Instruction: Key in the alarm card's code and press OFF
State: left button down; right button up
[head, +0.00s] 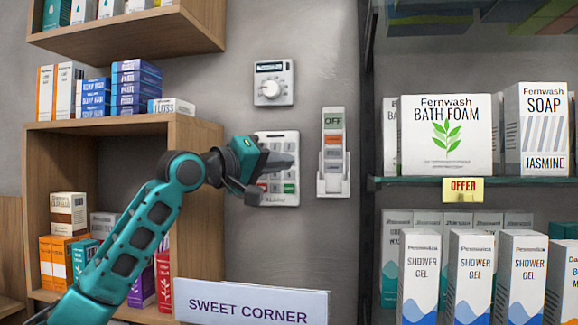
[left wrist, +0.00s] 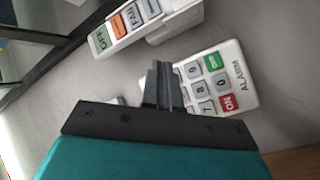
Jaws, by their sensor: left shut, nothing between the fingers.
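The white alarm keypad (head: 289,143) is on the grey wall in the middle of the head view, with "ALARM" printed at its foot. My left gripper (head: 288,161) is shut and empty in front of it, hiding many of its keys. In the left wrist view the keypad (left wrist: 214,84) shows 7, 8, 9, 0, a green key and a red ON key. The shut fingers (left wrist: 163,80) cover its other keys there. I cannot tell whether the fingertips touch a key. I cannot make out an alarm card with a code. My right gripper is not in view.
A white holder (head: 333,183) with a remote-like unit marked OFF (head: 333,121) is on the wall right of the keypad. A dial thermostat (head: 272,82) is above. A "SWEET CORNER" sign (head: 251,304) stands below. Shelves of boxes flank both sides.

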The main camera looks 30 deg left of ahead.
pick_arm(q)
jog(key=shift+s+d, duration=0.25)
jog(key=shift+s, duration=0.85)
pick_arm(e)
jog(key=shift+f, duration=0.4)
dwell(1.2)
